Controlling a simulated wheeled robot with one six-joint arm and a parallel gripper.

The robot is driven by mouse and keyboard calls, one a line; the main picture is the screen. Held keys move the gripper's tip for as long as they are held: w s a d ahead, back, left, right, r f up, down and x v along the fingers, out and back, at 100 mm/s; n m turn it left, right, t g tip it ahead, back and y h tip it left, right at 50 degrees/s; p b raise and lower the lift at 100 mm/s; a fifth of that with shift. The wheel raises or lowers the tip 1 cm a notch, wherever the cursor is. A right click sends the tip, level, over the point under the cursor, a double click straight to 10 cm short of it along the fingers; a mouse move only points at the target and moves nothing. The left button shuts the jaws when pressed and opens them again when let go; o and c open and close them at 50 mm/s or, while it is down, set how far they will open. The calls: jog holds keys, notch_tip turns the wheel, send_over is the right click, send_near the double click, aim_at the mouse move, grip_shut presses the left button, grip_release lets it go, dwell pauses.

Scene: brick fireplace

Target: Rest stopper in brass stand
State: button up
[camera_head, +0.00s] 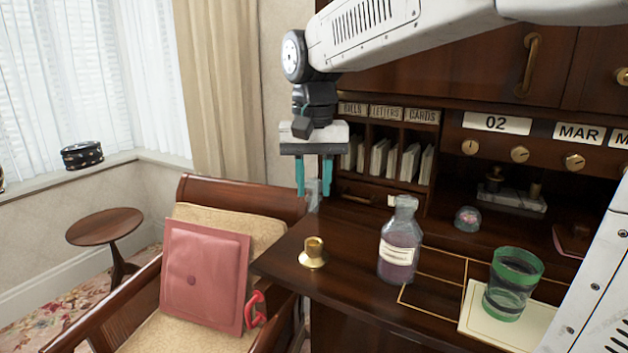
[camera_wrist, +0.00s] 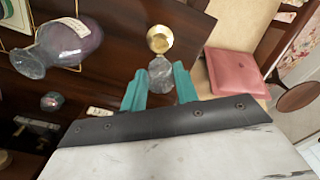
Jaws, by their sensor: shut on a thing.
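My gripper (camera_head: 313,180) is shut on a clear glass stopper (camera_head: 313,195), high at the left end of the desk. In the wrist view the stopper (camera_wrist: 161,76) sits between the teal fingers. The brass stand (camera_head: 314,252), a small cup on a round base, is upright on the desk below my gripper. It also shows in the wrist view (camera_wrist: 160,39), just beyond the stopper and apart from it. A glass bottle (camera_head: 399,240) with purple liquid and a label stands right of the stand. It shows in the wrist view (camera_wrist: 75,42) too.
A green-banded glass (camera_head: 513,284) stands on a cream card at the right. Letter slots (camera_head: 390,150) and drawers line the desk's back. A wooden chair with a pink cushion (camera_head: 205,275) stands left of the desk. Bare desktop (camera_head: 345,280) surrounds the stand.

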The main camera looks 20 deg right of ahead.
aim_at(314, 197)
jog(key=shift+s+f, duration=0.1)
jog(key=shift+f, duration=2.8)
jog(key=shift+f, duration=1.55)
jog(key=o, duration=0.9)
notch_tip(314, 197, up, 8)
jog(key=shift+f, duration=0.1)
